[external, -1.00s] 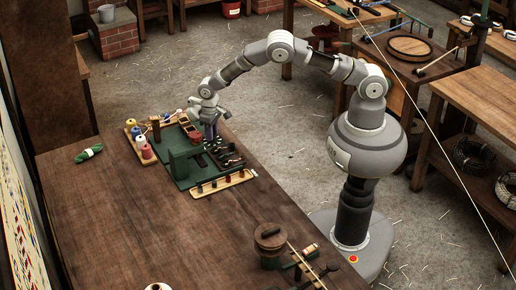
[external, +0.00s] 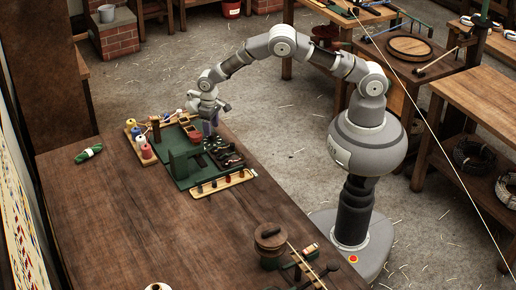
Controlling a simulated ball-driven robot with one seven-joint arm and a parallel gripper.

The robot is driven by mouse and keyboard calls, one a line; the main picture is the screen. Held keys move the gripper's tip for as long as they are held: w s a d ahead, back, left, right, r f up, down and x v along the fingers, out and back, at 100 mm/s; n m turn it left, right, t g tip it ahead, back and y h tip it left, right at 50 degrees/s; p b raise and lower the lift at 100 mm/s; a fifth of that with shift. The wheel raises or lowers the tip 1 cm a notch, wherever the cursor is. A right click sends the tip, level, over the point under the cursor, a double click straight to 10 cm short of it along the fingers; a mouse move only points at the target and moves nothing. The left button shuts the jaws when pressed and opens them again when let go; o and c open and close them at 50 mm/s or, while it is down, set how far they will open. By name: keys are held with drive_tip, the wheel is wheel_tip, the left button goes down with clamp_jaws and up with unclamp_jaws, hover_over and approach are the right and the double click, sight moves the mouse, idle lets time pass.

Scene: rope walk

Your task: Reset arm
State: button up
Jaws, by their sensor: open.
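My gripper (external: 210,128) hangs at the end of my arm, above the far right part of a green board (external: 183,181) on the wooden table. It points down, and it is small in the picture. Its jaws are open, with nothing seen between them. A small reddish-brown box (external: 193,139) is on the board just left of the gripper. Several small dark pieces (external: 226,155) lie on the board below and to the right of the gripper. The exact gap between the fingertips and the board cannot be told.
A tray of thread spools (external: 146,150) borders the board on the left. A pale strip with dark pegs (external: 221,184) lies along its front. A green rope bundle (external: 89,152) is at the left, and a round wooden pot (external: 270,238) at the front. The table's middle (external: 150,215) is clear.

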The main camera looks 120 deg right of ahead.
wheel_tip(320, 180, up, 5)
drive_tip(key=shift+f+p, duration=0.1)
drive_tip(key=shift+p, duration=0.35)
